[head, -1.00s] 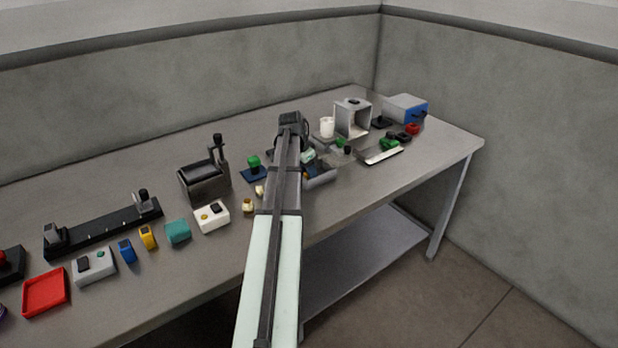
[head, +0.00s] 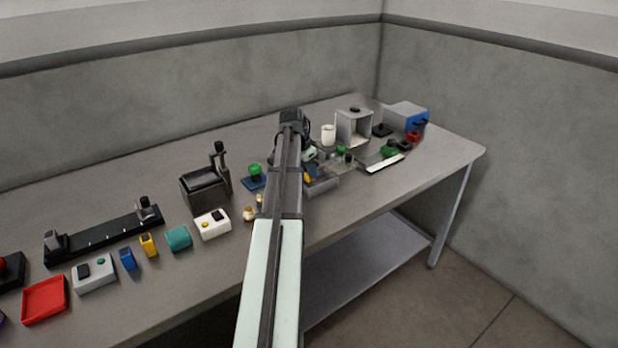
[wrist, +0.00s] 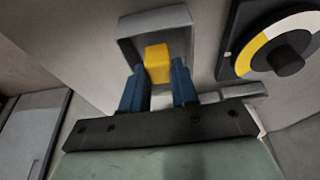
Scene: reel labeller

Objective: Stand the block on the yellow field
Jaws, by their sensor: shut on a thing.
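My gripper (wrist: 159,88) has two blue fingers, shut on a yellow block (wrist: 158,63) in the wrist view. Behind the block is a shallow grey tray (wrist: 127,48) with a raised rim; I cannot tell whether the block touches its floor. To the right is a dark plate with a round dial (wrist: 300,22), part yellow field (wrist: 246,61), part white, with a black knob in its middle. In the head view the tray (head: 323,187) shows right of my arm, with a bit of the block (head: 307,177); my arm hides much there.
A white cup (head: 328,134), a grey open box (head: 354,126) and a blue-grey device (head: 406,114) stand further right. A dark block-shaped machine (head: 205,187), a white button box (head: 212,224) and a red tray (head: 44,299) lie left. The back of the table is fairly clear.

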